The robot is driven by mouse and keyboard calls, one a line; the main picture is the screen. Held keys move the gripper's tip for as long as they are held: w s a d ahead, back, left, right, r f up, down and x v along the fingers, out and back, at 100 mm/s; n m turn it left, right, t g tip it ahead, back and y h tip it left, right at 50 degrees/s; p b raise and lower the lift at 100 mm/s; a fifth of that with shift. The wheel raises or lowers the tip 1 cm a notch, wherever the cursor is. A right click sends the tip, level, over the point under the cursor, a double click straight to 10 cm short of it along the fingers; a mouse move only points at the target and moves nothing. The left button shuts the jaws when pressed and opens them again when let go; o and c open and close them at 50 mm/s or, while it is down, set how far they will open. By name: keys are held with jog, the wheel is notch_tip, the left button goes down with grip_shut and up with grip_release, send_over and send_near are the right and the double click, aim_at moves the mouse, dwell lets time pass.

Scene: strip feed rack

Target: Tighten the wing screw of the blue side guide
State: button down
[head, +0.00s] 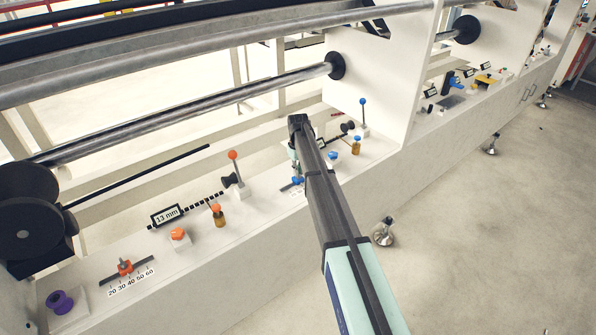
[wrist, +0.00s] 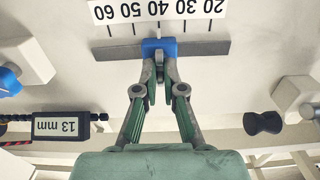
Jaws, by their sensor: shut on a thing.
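The blue side guide (wrist: 152,47) sits on a dark grey rail (wrist: 210,48) beside a white scale, which appears upside down in the wrist view. Its block lies close to the 40 mark. My gripper (wrist: 160,78) is shut at the front of the blue guide. A small grey piece, likely the wing screw, shows between the fingertips, which mostly hide it. In the head view a bit of the blue guide (head: 298,181) shows beside my arm, which covers most of the gripper and the rail.
A black 13 mm display (wrist: 58,126), a blue knob on a white block (wrist: 8,80) and a black spool-shaped knob (wrist: 262,123) are nearby. In the head view an orange side guide (head: 125,267) and a red-ball lever (head: 233,157) stand left; a blue-ball lever (head: 362,103) stands right.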

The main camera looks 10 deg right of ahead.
jog(key=c, duration=1.3)
grip_release()
notch_tip(320, 180, up, 12)
